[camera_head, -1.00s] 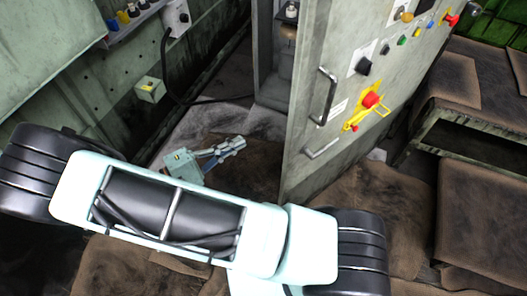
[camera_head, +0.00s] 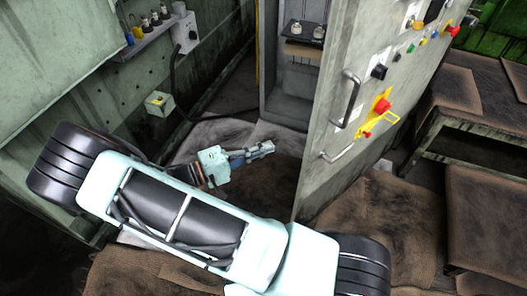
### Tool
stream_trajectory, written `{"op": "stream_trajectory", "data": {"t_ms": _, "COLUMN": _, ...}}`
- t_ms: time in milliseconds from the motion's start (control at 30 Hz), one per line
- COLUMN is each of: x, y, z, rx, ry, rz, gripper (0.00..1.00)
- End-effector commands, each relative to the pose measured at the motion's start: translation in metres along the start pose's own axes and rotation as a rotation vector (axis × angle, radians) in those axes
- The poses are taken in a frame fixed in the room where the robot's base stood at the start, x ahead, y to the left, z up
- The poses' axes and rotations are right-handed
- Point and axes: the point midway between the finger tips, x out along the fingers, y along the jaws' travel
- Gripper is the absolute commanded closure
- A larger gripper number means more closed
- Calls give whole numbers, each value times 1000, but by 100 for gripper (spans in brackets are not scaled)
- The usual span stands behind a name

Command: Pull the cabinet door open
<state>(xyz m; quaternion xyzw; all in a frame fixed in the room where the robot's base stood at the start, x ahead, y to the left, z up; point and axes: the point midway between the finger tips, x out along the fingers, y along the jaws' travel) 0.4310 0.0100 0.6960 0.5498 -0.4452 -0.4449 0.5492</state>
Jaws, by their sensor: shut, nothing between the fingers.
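The cabinet door (camera_head: 345,130) is a grey panel that stands swung open, with its edge toward me. Its front carries a vertical bar handle (camera_head: 347,100), a lower lever handle (camera_head: 338,153), a red button on a yellow plate (camera_head: 381,107) and several coloured knobs. The cabinet interior (camera_head: 290,80) shows to the left of the door. My gripper (camera_head: 268,148) is shut and empty. It is left of the door, on its inner side, low in front of the cabinet opening, and looks apart from the door.
A green machine wall (camera_head: 100,130) with a small switch box (camera_head: 159,103) and a cable runs along the left. Brown-topped benches (camera_head: 470,100) stand at the right. Brown matting covers the floor (camera_head: 380,210). My arm crosses the foreground.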

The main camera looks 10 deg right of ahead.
Motion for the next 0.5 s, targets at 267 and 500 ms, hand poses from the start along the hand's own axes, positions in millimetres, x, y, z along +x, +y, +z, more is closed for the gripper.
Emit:
{"op": "stream_trajectory", "data": {"t_ms": 267, "x": 62, "y": -1, "z": 1, "rx": -1, "ry": -4, "rz": 1, "gripper": 100}}
{"op": "stream_trajectory", "data": {"t_ms": 500, "x": 74, "y": -1, "z": 27, "rx": -3, "ry": 0, "rz": 1, "gripper": 100}}
